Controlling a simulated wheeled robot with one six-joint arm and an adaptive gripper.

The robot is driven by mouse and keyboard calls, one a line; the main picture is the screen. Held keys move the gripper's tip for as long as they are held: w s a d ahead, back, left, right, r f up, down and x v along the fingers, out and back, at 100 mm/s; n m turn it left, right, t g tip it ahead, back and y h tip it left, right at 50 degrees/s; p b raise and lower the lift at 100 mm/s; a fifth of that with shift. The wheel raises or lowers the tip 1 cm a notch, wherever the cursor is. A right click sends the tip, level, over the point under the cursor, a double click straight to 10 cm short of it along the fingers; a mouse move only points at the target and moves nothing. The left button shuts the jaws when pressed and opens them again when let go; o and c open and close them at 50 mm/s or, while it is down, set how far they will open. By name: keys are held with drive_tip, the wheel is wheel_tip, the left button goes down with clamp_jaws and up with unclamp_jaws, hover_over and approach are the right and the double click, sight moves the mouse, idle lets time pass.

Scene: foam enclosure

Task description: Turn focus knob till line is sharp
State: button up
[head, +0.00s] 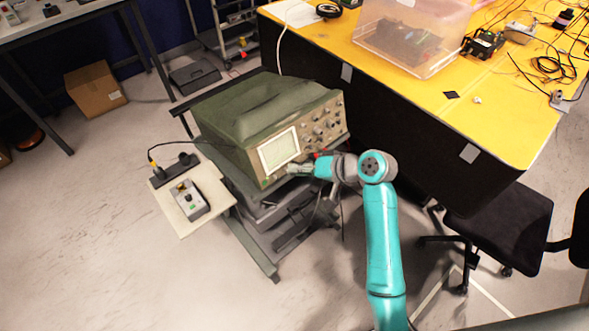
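An oscilloscope (240,115) with a green casing stands tilted on a dark cart. Its pale screen (279,150) faces the front, with several knobs (322,124) on the panel to the right of it. The picture is too small to tell which knob is for focus or how sharp any line on the screen is. My gripper (291,171) is at the lower edge of the front panel, just below and right of the screen. Its fingers are small here, and I cannot tell whether they touch a knob or are open or shut. My teal arm comes from the lower right.
The cart (262,262) has a side shelf (164,202) with a small grey box (188,199) on it. A yellow-topped table (420,105) with a clear bin (440,62) stands at the back right. A black chair (505,215) is at the right.

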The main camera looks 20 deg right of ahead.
drive_tip(key=v, duration=1)
drive_tip(key=s+a+f+m+t+h, duration=0.1)
drive_tip(key=s+a+f+t+h, duration=0.15)
drive_tip(key=s+f, duration=0.5)
drive_tip(key=s+a+f+m+t+h, duration=0.1)
drive_tip(key=s+a+f+m+h, duration=0.1)
drive_tip(key=s+a+f+h, duration=0.5)
drive_tip(key=s+r+n+t, duration=0.1)
drive_tip(key=s+r+n, duration=0.1)
drive_tip(key=s+r, duration=0.2)
drive_tip(key=s+d+r+n+t+y, duration=0.1)
drive_tip(key=s+r, duration=0.3)
drive_tip(key=s, duration=0.6)
drive_tip(key=s+r+n+t, duration=0.1)
drive_tip(key=s+r+n, duration=0.2)
drive_tip(key=s, duration=0.4)
drive_tip(key=shift+s+d+r+y, duration=0.3)
drive_tip(key=shift+d+r+y, duration=0.05)
drive_tip(key=shift+r, duration=0.55)
idle(0.5)
